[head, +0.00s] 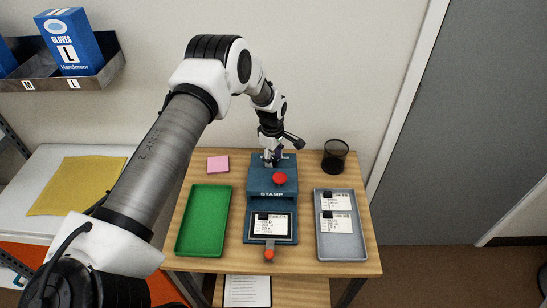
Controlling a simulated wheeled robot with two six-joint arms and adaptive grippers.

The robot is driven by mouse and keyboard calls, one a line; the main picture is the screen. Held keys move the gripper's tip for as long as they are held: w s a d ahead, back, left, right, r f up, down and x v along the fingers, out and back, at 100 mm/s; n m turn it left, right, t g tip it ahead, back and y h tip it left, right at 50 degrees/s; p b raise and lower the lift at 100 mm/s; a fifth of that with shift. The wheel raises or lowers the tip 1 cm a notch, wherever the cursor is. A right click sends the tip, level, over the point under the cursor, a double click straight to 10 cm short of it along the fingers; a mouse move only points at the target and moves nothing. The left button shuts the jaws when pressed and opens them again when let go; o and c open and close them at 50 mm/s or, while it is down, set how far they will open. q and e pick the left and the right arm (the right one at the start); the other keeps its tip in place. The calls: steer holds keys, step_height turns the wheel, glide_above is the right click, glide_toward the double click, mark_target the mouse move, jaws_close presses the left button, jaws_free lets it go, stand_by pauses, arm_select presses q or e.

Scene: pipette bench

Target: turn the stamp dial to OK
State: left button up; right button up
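The blue stamp machine (262,184), lettered STAMP, stands in the middle of the wooden table. A red knob (280,178) is on its upper right side. A printed card (270,225) lies on its front bed, with an orange-red knob (268,254) at the front end. My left gripper (271,161) points down at the back top of the machine. It seems to touch or nearly touch it; whether its fingers are open or shut is unclear. The stamp dial cannot be made out; the gripper may cover it. My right gripper is out of view.
A green tray (181,232) is left of the machine; a grey tray (323,248) with two cards is right. Pink notes (218,164) and a black mesh cup (335,155) are at the back. A wall shelf (98,79) holds a blue glove box (70,42).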

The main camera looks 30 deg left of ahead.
mark_target(273, 159)
arm_select(q)
steer(key=r, duration=0.8)
steer(key=shift+s, duration=0.2)
stand_by(0.3)
